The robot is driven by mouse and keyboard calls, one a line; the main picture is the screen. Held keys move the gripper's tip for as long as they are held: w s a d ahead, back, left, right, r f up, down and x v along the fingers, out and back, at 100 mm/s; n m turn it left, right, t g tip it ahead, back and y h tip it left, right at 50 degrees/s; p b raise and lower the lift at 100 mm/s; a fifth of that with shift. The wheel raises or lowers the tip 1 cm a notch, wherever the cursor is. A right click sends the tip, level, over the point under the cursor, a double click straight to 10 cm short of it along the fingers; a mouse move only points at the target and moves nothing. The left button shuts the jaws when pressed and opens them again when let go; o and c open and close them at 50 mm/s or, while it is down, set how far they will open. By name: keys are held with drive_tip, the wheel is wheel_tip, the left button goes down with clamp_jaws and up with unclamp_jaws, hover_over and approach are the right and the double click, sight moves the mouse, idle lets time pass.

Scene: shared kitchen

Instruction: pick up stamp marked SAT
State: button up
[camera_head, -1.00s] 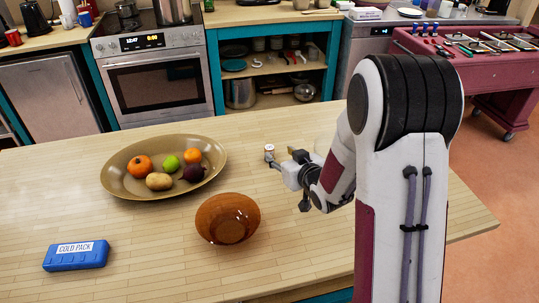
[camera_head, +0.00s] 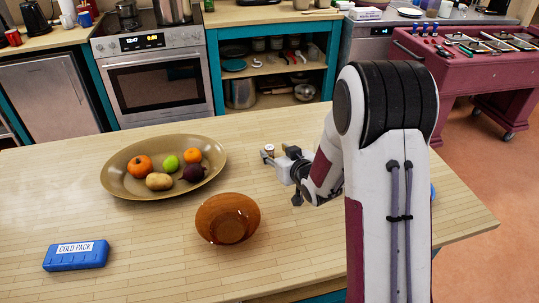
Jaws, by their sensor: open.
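A small white, round-topped object (camera_head: 269,148) with reddish marking stands on the wooden table, right of the fruit platter. It may be the stamp; its lettering is too small to read. My gripper (camera_head: 279,154) is open, low over the table, with its fingers at this object, one on the left and one on the right. I cannot tell whether the fingers touch it. The object's lower part is hidden by the gripper. My arm hides part of the table's right side.
An oval platter (camera_head: 120,183) with fruit and vegetables lies to the left. A brown glass bowl (camera_head: 228,218) stands in front of the gripper. A blue cold pack (camera_head: 76,256) lies at front left. Something blue (camera_head: 433,192) shows partly behind my arm.

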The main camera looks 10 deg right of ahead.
sight(271, 150)
drive_tip(key=shift+a+x, duration=0.15)
drive_tip(key=shift+x, duration=0.9)
drive_tip(key=shift+a+x, duration=0.15)
drive_tip(key=shift+x, duration=0.95)
clamp_jaws()
